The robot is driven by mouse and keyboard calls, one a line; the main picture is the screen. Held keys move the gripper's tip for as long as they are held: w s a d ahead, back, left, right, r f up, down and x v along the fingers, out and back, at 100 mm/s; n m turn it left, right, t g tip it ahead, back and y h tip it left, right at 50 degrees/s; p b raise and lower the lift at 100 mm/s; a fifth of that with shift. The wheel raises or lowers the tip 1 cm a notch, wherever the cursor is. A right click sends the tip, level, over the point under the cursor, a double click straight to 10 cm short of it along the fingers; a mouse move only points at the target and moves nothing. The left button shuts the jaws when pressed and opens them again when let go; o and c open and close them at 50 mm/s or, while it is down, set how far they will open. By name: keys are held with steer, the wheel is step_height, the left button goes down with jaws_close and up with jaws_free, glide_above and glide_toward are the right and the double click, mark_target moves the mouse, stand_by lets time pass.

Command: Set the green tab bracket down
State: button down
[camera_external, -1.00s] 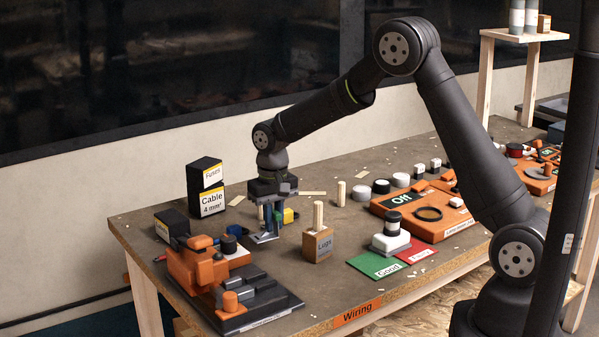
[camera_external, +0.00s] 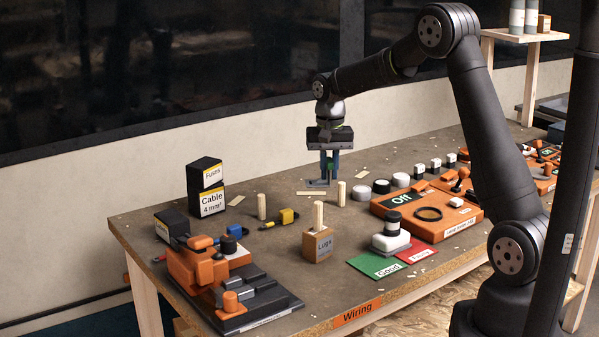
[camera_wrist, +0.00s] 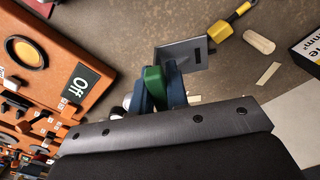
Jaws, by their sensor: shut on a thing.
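My gripper (camera_external: 329,165) is shut on the green tab bracket, whose flat grey plate (camera_external: 317,183) juts out at the lower left of the fingers. In the wrist view, the blue fingers (camera_wrist: 160,89) close around the bracket's green tab (camera_wrist: 154,84). The grey plate, with a dark slot, reaches out to the upper right (camera_wrist: 183,54). The fingers hide part of the tab. The bracket appears to be held over the back part of the bench; the exact gap to the bench top is hard to tell.
A wooden peg (camera_external: 341,194) stands close by at the right, with a flat wood strip (camera_external: 312,193) near. The orange Off panel (camera_external: 425,212) lies to the right. A yellow-ended tool (camera_external: 286,216) and Lugs block (camera_external: 317,244) are in front. Bare bench (camera_external: 170,285) shows around the left machine.

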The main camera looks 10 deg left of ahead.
steer(key=w+d+m, duration=0.4)
steer(key=w+m, duration=0.2)
steer(key=w, duration=0.2)
steer(key=w+d+m, duration=0.3)
steer(key=w+m, duration=0.3)
steer(key=w, duration=0.2)
steer(key=a+f, duration=0.2)
steer(key=a, duration=0.1)
steer(key=a+f, duration=0.2)
steer(key=a, duration=0.2)
steer(key=s+a+f, duration=0.1)
steer(key=a+f, duration=0.2)
steer(key=a, duration=0.1)
steer(key=shift+a+f, duration=0.1)
steer(key=shift+f, duration=1.9)
steer(key=shift+f, duration=0.2)
steer(key=c, duration=1.4)
jaws_free()
steer(key=shift+r, duration=0.1)
